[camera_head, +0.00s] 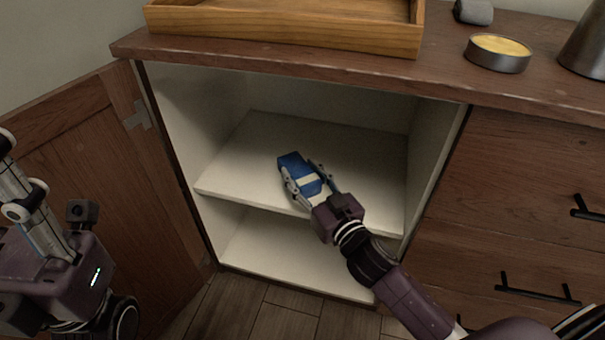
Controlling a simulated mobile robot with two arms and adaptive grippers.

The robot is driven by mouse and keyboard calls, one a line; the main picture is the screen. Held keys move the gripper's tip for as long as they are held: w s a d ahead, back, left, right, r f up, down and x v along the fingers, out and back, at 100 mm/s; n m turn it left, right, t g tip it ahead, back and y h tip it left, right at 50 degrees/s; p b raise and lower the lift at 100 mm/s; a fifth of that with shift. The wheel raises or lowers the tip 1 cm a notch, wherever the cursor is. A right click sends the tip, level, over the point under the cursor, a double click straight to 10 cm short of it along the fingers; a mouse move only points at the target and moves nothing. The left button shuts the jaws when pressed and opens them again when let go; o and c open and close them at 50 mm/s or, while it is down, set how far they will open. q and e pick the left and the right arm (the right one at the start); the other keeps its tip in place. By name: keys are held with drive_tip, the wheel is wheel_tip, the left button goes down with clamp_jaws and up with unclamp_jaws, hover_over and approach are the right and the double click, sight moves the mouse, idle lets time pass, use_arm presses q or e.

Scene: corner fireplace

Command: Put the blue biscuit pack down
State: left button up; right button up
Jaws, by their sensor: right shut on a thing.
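The blue biscuit pack (293,163) has a pale band and is held between the fingers of my right gripper (309,179). The pack is inside the open cabinet, over the upper white shelf (249,187). I cannot tell whether the pack touches the shelf. The fingers hide its sides. Part of my left arm shows at the left edge, in front of the open door; its fingertips are not clearly seen.
The wooden cabinet door (90,150) stands open at the left. A lower shelf (290,262) is bare. On the counter are a wooden tray (290,35), a round tin (497,62) and a grey object (473,12). The upper shelf is clear around the pack.

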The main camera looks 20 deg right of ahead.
drive_tip(key=shift+f, duration=0.15)
drive_tip(key=o, duration=1.2)
drive_tip(key=shift+o, duration=0.2)
